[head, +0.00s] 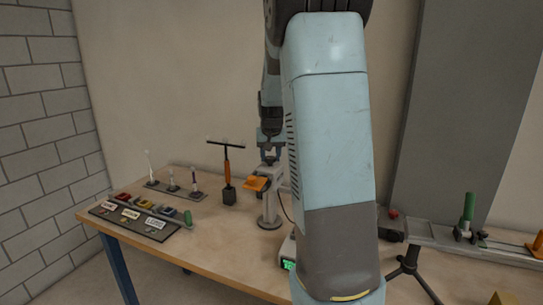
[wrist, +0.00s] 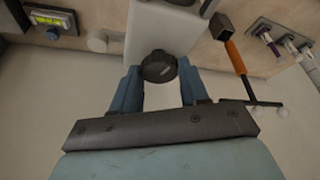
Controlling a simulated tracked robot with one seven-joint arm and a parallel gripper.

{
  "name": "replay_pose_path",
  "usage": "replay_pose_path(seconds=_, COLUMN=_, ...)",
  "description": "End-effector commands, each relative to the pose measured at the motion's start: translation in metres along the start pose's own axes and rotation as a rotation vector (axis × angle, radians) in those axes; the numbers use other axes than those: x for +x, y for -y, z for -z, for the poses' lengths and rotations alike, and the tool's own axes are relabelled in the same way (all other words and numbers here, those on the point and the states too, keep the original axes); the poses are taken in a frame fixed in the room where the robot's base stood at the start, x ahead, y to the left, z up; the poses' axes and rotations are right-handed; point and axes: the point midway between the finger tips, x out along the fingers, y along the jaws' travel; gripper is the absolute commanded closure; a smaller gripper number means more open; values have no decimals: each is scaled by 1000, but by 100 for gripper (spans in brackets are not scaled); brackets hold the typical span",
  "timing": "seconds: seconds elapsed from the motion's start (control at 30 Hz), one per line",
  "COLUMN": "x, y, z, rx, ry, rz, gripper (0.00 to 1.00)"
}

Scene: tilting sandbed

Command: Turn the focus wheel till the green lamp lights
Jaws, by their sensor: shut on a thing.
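The focus wheel (wrist: 158,66) is a dark round knob on the side of a pale grey stand (head: 269,208). My gripper (wrist: 158,78) has its blue fingers on either side of the wheel and is shut on it. In the head view my gripper (head: 270,153) is at the top of the stand, and the wheel cannot be made out there. A green-lit display (head: 288,264) shows beside my arm, which hides most of its box. I cannot tell whether any separate green lamp is lit.
An orange-handled T-shaped tool (head: 227,165) stands left of the stand. Several small tools are in a rack (head: 175,188) behind a dark labelled tray (head: 135,222). On the right are a rail (head: 440,238) and a green-handled part (head: 468,208). The table's front left is fairly clear.

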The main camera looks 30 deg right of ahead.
Motion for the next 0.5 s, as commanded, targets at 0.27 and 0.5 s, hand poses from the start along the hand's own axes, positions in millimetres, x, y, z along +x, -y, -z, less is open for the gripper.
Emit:
replay_pose_path(seconds=0.27, x=0, y=1, z=0, rx=-1, ry=0, rz=1, gripper=35)
replay_pose_path(seconds=0.5, x=0, y=1, z=0, rx=-2, ry=0, rz=1, gripper=31)
